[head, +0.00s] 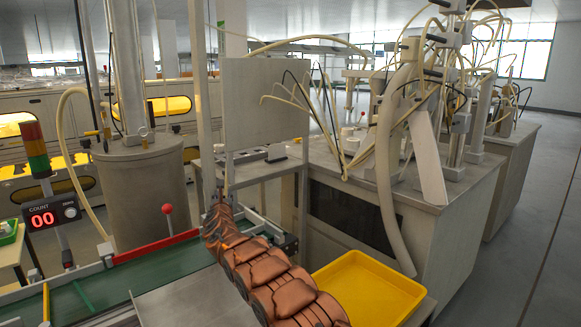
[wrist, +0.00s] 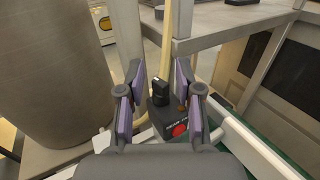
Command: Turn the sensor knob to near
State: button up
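In the wrist view, a small dark box (wrist: 164,118) carries a black knob (wrist: 162,92) on top and a red round spot (wrist: 180,129) on its front, beside small pale lettering too small to read. My gripper (wrist: 160,78) is open, with purple-padded fingers to the left and right of the knob. There are visible gaps on both sides, and I cannot tell the height of the fingertips relative to the knob. The knob's pointing direction is unclear. In the head view my copper-coloured arm reaches away over the conveyor, and the sensor box and knob cannot be made out.
A green conveyor (head: 90,290) runs beneath my arm. A red-knobbed lever (head: 167,210) and a counter showing 00 (head: 42,218) stand to the left. A yellow tray (head: 370,290) lies to the right. A large grey drum (wrist: 50,75) stands left of my gripper.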

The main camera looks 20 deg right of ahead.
jog(key=shift+a+r+m+g+h+p, duration=0.15)
jog(key=shift+m+h+p, duration=0.3)
jog(key=shift+p, duration=0.9)
jog(key=shift+d+r+m+g+h+p, duration=0.2)
jog(key=shift+h+p, duration=0.45)
jog(key=shift+p, duration=0.7)
jog(key=shift+m+h+p, duration=0.25)
jog(key=shift+h+p, duration=0.05)
jog(key=shift+p, duration=0.6)
jog(key=p, duration=0.2)
jog(key=m+g+h+p, duration=0.1)
jog(key=p, duration=0.1)
jog(key=shift+f+h, duration=0.2)
jog(key=shift+h, duration=0.1)
jog(key=shift+f, duration=0.1)
